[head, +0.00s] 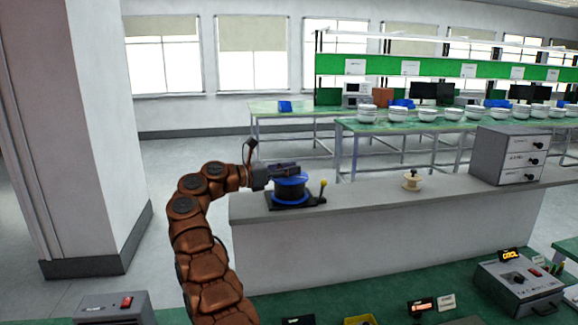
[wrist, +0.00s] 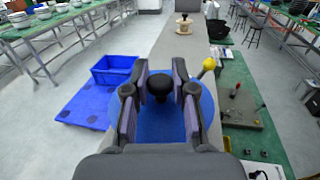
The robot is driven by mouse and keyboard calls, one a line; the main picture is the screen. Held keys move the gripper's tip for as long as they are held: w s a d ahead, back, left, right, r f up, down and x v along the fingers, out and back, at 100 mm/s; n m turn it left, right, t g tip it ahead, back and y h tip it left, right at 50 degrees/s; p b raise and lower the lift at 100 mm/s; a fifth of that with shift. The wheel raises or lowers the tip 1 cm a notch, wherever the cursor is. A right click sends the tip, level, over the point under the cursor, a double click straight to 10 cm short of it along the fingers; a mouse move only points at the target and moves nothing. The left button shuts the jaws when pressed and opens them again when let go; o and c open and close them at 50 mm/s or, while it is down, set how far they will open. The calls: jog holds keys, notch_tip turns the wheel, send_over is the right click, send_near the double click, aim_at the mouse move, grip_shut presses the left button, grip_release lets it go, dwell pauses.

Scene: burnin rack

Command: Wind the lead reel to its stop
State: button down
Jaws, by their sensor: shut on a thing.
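The lead reel (head: 290,192) is a blue-flanged spool with a dark winding, on a dark base on the grey ledge. In the wrist view its blue disc (wrist: 160,125) lies under my fingers. A black knob (wrist: 160,88) stands up from the disc between my two fingers. My gripper (head: 284,168), also in the wrist view (wrist: 161,80), is over the reel and shut on the knob. A lever with a yellow tip (head: 323,184) rises at the right of the reel's base; it also shows in the wrist view (wrist: 208,66). The stop cannot be made out.
A pale spool (head: 412,180) stands on the ledge (head: 370,200) to the right, before a grey drawer unit (head: 508,155). A control box (head: 518,285) sits on the green bench in front. A blue bin (wrist: 115,70) is beyond the ledge.

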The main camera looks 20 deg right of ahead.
jog(key=shift+g+p, duration=0.3)
jog(key=shift+p, duration=0.05)
dwell(0.6)
jog(key=c, duration=1)
grip_release()
jog(key=shift+o, duration=0.2)
jog(key=shift+a+f+t+b, duration=0.1)
jog(key=shift+t+b, duration=0.4)
jog(key=shift+b, duration=0.3)
jog(key=shift+n+t+y+b, duration=0.3)
jog(key=shift+n+t+b, duration=1.65)
jog(key=shift+b, duration=1.4)
jog(key=shift+n+t+y+b, duration=0.65)
jog(key=shift+t+b, duration=1.1)
jog(key=shift+b, duration=0.15)
jog(key=shift+n+t+y+b, duration=0.85)
jog(key=shift+n+t+b, duration=0.3)
jog(key=shift+t, duration=0.35)
jog(key=shift+s+d+n+t+y, duration=0.1)
jog(key=shift+d+n+t+y, duration=0.1)
jog(key=shift+n+t+y, duration=0.35)
